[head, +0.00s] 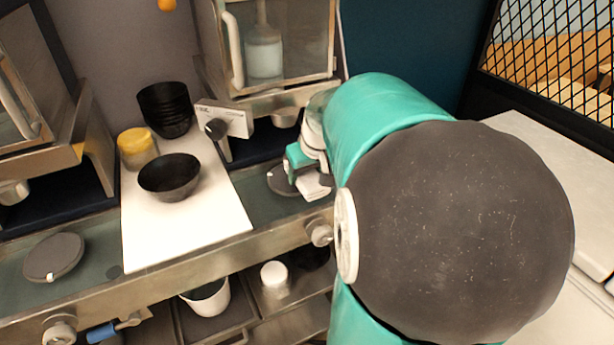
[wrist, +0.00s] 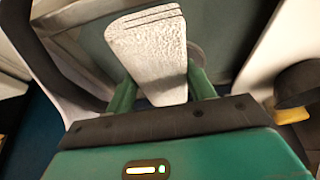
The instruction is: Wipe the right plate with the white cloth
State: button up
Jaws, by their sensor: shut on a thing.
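My gripper (head: 305,172) is shut on the white cloth (head: 314,186), which also shows in the wrist view (wrist: 148,48) as a folded, textured pad between the green fingers. The right plate (head: 279,180) is a dark round disc under the right dispenser, partly hidden behind my gripper and the cloth. The cloth overlaps its right side in the head view; I cannot tell whether it touches. In the wrist view only a grey edge of the plate (wrist: 195,54) shows behind the cloth. The left plate (head: 54,257) is a dark disc at the far left.
The right dispenser (head: 268,45) stands over the right plate. A metal rail (head: 170,260) with knobs runs along the front.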

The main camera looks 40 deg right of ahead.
jog(key=s+a+r, duration=0.2)
jog(key=s, duration=0.6)
jog(key=shift+s+a, duration=0.25)
jog(key=shift+s, duration=0.05)
dwell(0.4)
